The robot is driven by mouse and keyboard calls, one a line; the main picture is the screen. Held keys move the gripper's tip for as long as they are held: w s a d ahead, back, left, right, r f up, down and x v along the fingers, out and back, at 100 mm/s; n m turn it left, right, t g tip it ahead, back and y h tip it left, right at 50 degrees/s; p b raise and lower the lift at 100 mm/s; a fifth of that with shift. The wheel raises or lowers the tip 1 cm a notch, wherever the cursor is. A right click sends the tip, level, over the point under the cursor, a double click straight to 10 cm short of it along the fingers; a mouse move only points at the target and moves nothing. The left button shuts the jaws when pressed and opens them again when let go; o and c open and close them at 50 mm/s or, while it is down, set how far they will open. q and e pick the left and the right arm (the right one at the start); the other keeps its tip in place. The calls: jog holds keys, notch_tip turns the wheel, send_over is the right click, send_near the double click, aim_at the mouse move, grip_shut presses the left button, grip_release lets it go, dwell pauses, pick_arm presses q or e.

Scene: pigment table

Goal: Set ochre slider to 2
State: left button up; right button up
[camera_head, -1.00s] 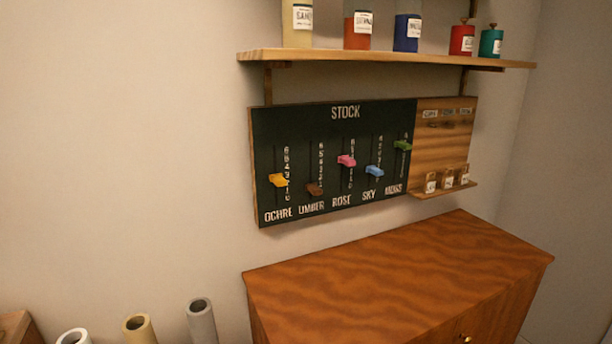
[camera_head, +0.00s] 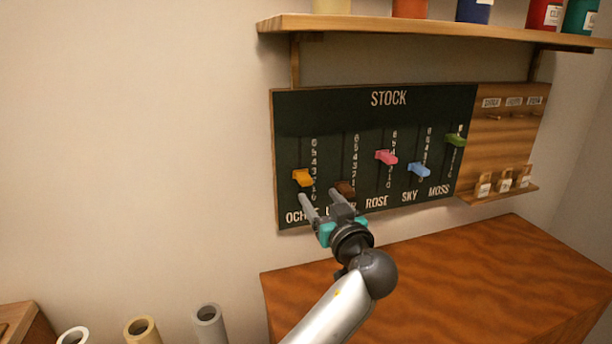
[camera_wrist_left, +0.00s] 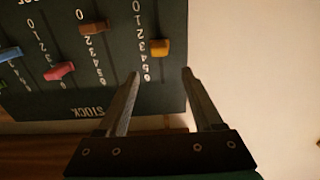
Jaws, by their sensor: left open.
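The ochre slider (camera_head: 303,177) is an orange knob at the left end of the dark STOCK board (camera_head: 345,110). It appears to stand near 3 on its scale, though the digits are small. The left wrist view shows the board upside down, with the ochre slider (camera_wrist_left: 159,47) ahead of the fingertips and between their lines. My left gripper (camera_head: 320,195) is open and empty, in front of the board's lower left. In the head view its fingers lie just below and right of the ochre knob, not visibly touching it, and partly cover the OCHRE and UMBER labels. My right gripper is not in view.
The brown umber slider (camera_head: 344,189) is close to my right finger in the head view. Pink rose (camera_head: 386,157), blue sky (camera_head: 419,170) and green moss (camera_head: 456,140) sliders are farther right. A wooden shelf (camera_head: 420,31) is above, a cabinet (camera_head: 440,270) below. Bare wall is left.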

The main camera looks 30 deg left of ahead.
aim_at(307, 181)
pick_arm(q)
jog(key=p+x, duration=0.1)
jog(key=x, duration=0.9)
jog(key=shift+w+a, duration=0.25)
jog(key=shift+w, duration=0.1)
grip_shut()
jog(key=shift+f, duration=0.1)
dwell(0.9)
